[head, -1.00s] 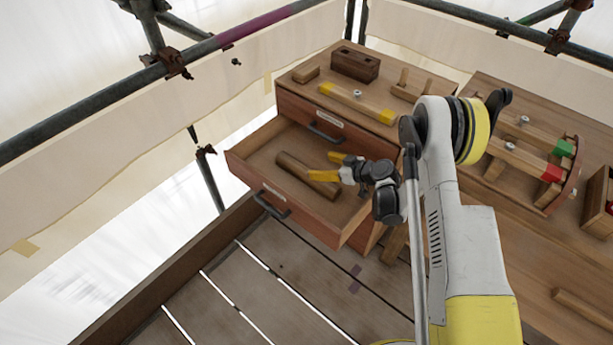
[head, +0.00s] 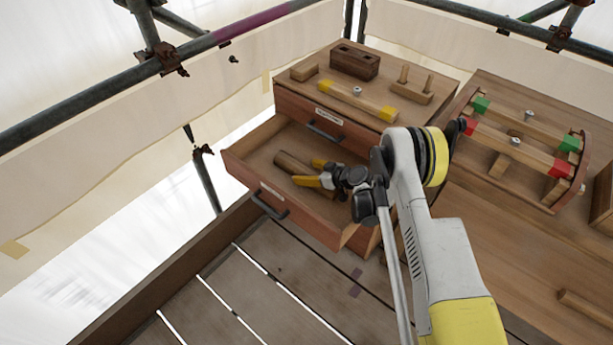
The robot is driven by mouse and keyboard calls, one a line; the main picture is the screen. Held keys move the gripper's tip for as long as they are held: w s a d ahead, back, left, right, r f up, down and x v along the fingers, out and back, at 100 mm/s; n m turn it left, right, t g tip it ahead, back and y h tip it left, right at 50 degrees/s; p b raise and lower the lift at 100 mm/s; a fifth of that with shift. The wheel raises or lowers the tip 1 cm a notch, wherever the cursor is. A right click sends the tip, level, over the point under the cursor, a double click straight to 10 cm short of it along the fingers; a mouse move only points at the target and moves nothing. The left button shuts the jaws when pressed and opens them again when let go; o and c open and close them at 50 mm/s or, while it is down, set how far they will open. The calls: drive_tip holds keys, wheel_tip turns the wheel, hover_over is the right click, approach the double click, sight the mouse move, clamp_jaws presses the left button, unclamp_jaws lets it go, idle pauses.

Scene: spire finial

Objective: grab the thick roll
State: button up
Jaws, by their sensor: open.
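A thick brown wooden roll (head: 289,163) lies in the open lower drawer (head: 246,158) of the wooden cabinet. My gripper (head: 312,172) has yellow fingers. It is open and empty, pointing left over the drawer. Its fingers are by the roll's near right end and hide part of it. I cannot tell whether they touch the roll or how far above it they are.
The upper drawer (head: 322,122) is shut above the open one. On the cabinet top are a dark block (head: 354,62) and a yellow-ended bar (head: 358,98). A rack with red and green blocks (head: 515,150) stands at right. Scaffold poles (head: 150,70) run behind.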

drive_tip(key=shift+r, duration=0.1)
drive_tip(key=c, duration=1.5)
drive_tip(key=shift+c, duration=0.2)
drive_tip(key=shift+r, duration=0.1)
